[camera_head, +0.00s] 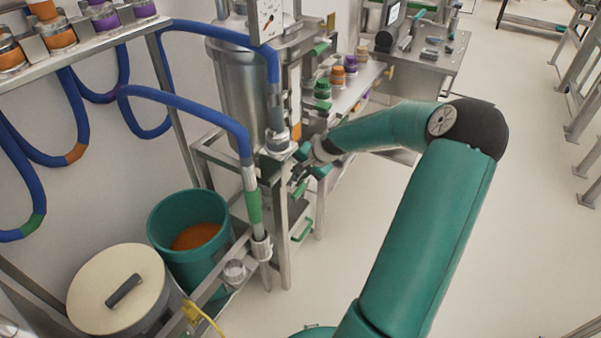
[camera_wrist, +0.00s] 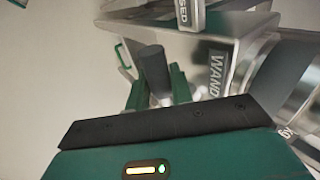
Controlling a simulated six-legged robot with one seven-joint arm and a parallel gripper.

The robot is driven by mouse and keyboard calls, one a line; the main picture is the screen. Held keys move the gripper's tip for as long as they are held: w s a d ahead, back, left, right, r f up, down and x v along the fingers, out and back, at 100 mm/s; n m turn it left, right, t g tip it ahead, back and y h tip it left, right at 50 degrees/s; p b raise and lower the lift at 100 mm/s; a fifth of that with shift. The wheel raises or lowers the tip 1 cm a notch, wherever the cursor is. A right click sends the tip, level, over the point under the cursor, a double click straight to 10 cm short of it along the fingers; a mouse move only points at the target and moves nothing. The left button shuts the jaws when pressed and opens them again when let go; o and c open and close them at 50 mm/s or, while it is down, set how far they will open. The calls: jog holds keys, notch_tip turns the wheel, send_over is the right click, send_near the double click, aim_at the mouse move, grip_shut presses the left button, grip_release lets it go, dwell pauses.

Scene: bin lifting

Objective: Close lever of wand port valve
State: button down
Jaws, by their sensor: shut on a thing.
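The lever (camera_wrist: 153,66) of the wand port valve shows in the wrist view as a dark grip on a metal stem. My gripper (camera_wrist: 158,88) has one green finger on each side of it and is shut on it. A plate marked WAND (camera_wrist: 216,72) is just to the right, and a sign ending in "SED" (camera_wrist: 183,14) is above. In the head view my gripper (camera_head: 303,168) is at the steel frame beside the wand port (camera_head: 277,143), where a blue hose ends. The lever's tip and exact angle are hard to make out there.
A steel vessel (camera_head: 245,95) with a gauge (camera_head: 268,17) stands behind the frame. A green bin (camera_head: 200,238) with orange contents and a lidded drum (camera_head: 118,288) stand at lower left. Blue hoses (camera_head: 190,105) hang close to the port. The floor (camera_head: 530,200) at right is clear.

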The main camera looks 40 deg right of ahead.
dwell(0.4)
jog(key=c, duration=1.5)
grip_release()
jog(key=shift+c, duration=0.2)
jog(key=shift+r, duration=0.1)
jog(key=v, duration=1.3)
jog(key=shift+r, duration=0.25)
jog(key=shift+s+d, duration=0.1)
